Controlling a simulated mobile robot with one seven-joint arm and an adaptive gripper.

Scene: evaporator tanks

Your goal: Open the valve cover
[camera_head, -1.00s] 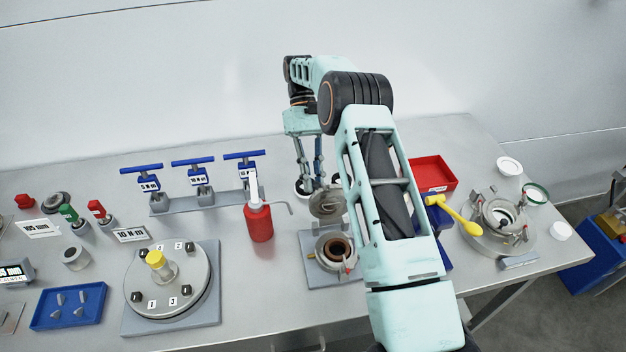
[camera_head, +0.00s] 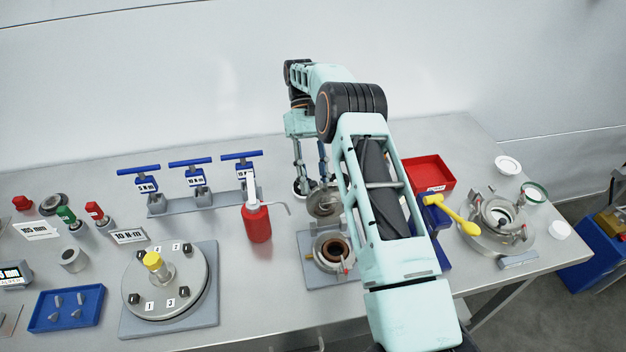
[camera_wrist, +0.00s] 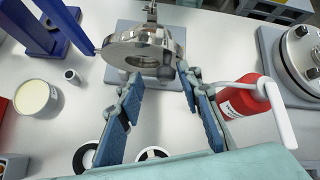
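The valve (camera_head: 333,250) stands on a grey base plate in the middle of the table, and its round opening shows a brown inside. Its round metal cover (camera_head: 323,203) stands raised and tilted at the far side of the opening. In the wrist view the shiny steel cover (camera_wrist: 145,45) is just beyond the fingertips. My gripper (camera_head: 311,185) points down behind the cover. In the wrist view my gripper (camera_wrist: 160,75) has its two blue-padded fingers apart, with nothing between them. Whether a fingertip touches the cover cannot be told. My forearm hides the valve's right side.
A red bottle (camera_head: 257,222) with a bent spout stands close left of the valve. A bolted round flange (camera_head: 165,285) is further left. A red tray (camera_head: 430,173), a yellow-headed tool (camera_head: 468,226) and another round fitting (camera_head: 497,222) are right of my arm.

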